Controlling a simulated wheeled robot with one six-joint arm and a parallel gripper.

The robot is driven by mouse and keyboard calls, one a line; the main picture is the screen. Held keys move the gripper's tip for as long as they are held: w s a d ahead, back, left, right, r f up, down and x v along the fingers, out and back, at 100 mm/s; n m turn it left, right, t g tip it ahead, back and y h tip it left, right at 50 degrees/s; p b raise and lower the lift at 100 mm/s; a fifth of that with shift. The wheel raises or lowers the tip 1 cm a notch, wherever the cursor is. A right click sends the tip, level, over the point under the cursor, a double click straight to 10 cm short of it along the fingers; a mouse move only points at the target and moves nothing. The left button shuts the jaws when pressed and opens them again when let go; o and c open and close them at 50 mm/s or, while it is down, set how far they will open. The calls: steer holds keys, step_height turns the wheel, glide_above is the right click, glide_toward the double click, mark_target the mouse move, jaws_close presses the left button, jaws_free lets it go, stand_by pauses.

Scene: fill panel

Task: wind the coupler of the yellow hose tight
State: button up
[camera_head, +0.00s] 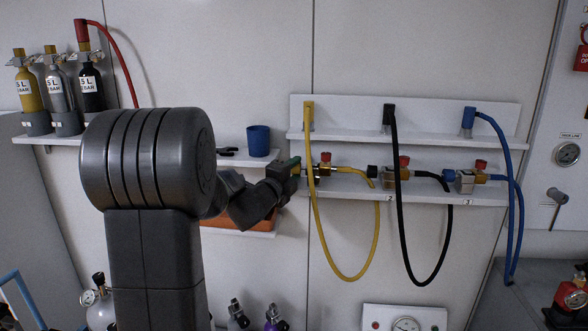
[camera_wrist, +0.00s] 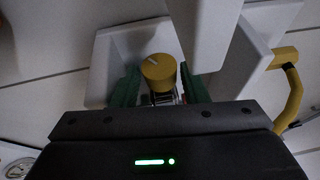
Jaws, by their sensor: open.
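The yellow hose (camera_head: 316,205) hangs from a yellow end on the upper panel shelf, loops down and rises to the lower shelf on the right. Part of it also shows at the right of the wrist view (camera_wrist: 293,95). My gripper (camera_head: 293,165) is at the left end of the lower shelf, its green fingers pointing toward the yellow line's brass fitting (camera_head: 325,171). In the wrist view, a round yellow cap with a pale mark (camera_wrist: 158,73), apparently the coupler, sits between the open green fingers (camera_wrist: 160,88). Whether either finger touches it is unclear.
A black hose (camera_head: 400,210) and a blue hose (camera_head: 511,200) hang further right, with red-knobbed valves on the lower shelf (camera_head: 420,197). A blue cup (camera_head: 258,140) stands left of the panel. Gas bottles (camera_head: 60,92) stand at far left.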

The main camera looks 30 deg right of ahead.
steer(key=shift+d, duration=0.15)
steer(key=shift+c, duration=0.4)
steer(key=c, duration=0.6)
steer(key=shift+f, duration=0.1)
steer(key=b, duration=0.5)
steer(key=shift+f+h, duration=0.3)
steer(key=shift+h, duration=0.1)
steer(key=shift+r+m+t+b, duration=0.2)
steer(key=shift+m+t+b, duration=0.1)
steer(key=shift+b, duration=0.65)
steer(key=shift+r, duration=0.1)
steer(key=o, duration=0.7)
